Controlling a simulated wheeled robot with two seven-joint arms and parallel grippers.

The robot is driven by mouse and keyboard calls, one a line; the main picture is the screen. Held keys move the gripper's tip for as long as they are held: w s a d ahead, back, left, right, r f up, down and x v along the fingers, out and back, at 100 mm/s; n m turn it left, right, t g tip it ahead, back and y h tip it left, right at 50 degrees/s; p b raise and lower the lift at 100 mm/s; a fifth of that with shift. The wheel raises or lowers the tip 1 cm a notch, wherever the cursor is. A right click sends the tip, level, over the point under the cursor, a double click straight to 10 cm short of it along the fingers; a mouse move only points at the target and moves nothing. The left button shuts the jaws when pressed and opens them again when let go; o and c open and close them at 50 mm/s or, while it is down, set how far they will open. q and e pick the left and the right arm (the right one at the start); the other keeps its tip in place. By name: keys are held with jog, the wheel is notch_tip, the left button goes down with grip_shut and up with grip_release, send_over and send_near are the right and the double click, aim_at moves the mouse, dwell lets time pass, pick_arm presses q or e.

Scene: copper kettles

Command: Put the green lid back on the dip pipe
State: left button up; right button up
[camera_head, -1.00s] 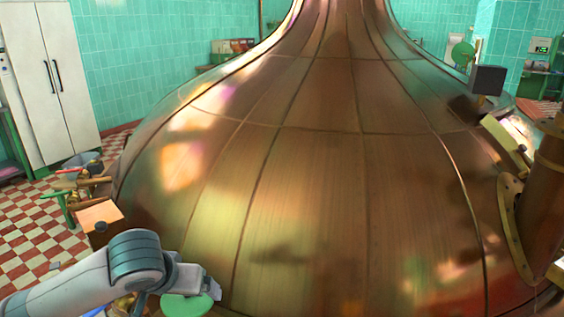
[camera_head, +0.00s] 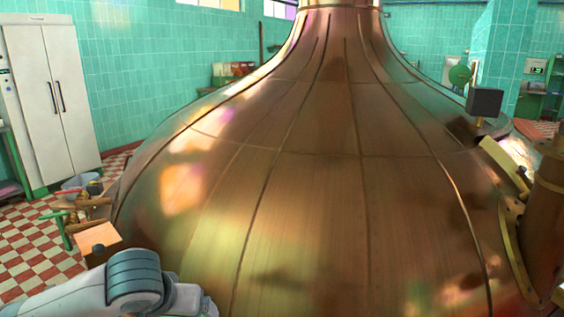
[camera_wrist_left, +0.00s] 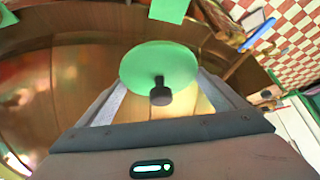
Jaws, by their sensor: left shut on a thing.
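In the left wrist view, my left gripper (camera_wrist_left: 160,82) is shut on the green lid (camera_wrist_left: 158,62), a round flat disc with a dark knob (camera_wrist_left: 160,93) facing the camera. The disc sits between the fingertips and in front of the copper kettle's wall. In the head view, only my left arm's link shows at the bottom left; the gripper and lid are below the frame. I cannot make out the dip pipe in either view. My right gripper is not in view.
The large copper kettle (camera_head: 310,190) fills the middle of the head view. A green square piece (camera_wrist_left: 168,10) is at the wrist view's top edge.

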pick_arm(q)
jog(key=shift+d+f, duration=0.15)
jog(key=shift+f, duration=0.3)
jog(key=s+d+f+m+g+h, duration=0.1)
jog(key=f+m, duration=0.5)
jog(key=f, duration=0.6)
jog(key=s+d+f+m+g+h+p, duration=0.1)
jog(key=s+d+f+m+h, duration=0.3)
jog(key=f, duration=0.7)
jog(key=shift+s+d+f+m+g, duration=0.45)
jog(key=shift+d+m, duration=0.2)
jog(key=shift+m, duration=0.55)
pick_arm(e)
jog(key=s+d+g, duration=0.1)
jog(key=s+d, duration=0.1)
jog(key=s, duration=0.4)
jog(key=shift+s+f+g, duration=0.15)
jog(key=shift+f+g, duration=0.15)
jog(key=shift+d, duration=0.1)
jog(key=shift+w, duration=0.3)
